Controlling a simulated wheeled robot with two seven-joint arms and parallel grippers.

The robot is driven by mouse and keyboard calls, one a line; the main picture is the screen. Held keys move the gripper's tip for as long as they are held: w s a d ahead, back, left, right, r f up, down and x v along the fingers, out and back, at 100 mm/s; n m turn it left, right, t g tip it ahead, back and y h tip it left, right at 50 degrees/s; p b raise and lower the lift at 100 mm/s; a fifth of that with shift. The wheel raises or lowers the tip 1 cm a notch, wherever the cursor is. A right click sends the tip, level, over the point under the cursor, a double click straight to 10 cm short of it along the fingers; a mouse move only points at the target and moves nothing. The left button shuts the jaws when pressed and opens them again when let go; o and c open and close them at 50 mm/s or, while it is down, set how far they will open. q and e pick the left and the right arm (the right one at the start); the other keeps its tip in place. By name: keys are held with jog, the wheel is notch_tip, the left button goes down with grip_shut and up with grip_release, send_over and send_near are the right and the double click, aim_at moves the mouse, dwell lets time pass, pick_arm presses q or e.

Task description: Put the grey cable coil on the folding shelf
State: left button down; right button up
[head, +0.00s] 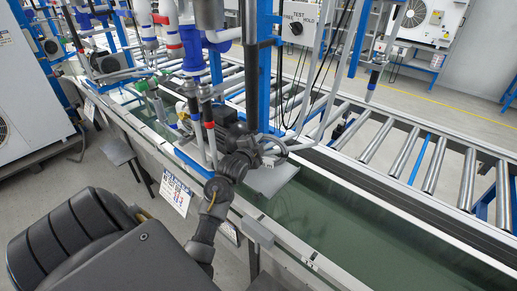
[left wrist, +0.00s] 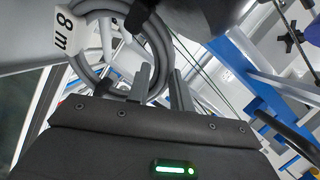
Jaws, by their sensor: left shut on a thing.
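The grey cable coil (left wrist: 162,58) fills the upper left of the left wrist view, with dark ties and a white "8 m" tag (left wrist: 66,30). My left gripper (left wrist: 160,88) is shut on its tube. In the head view my left gripper (head: 264,152) is beside the blue and dark posts, and the coil is mostly hidden by it and the hoses. A flat grey plate (head: 274,181), which looks like the folding shelf, sticks out just below the gripper. I cannot tell whether the coil touches it. My right gripper is out of view.
Blue posts, hoses and hanging cables crowd the area behind the gripper. Another grey plate (head: 117,150) juts out at the left. A paper sheet (head: 175,193) hangs on the front rail.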

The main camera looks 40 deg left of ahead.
pick_arm(q)
jog(key=shift+w+a+f, duration=0.1)
jog(key=shift+a+f, duration=0.1)
jog(key=shift+f+p, duration=0.45)
jog(key=shift+f, duration=1.1)
jog(key=c, duration=1.2)
grip_release()
jog(key=shift+f, duration=0.1)
jog(key=shift+c, duration=0.2)
jog(key=b+v, duration=0.1)
jog(key=v, duration=1.1)
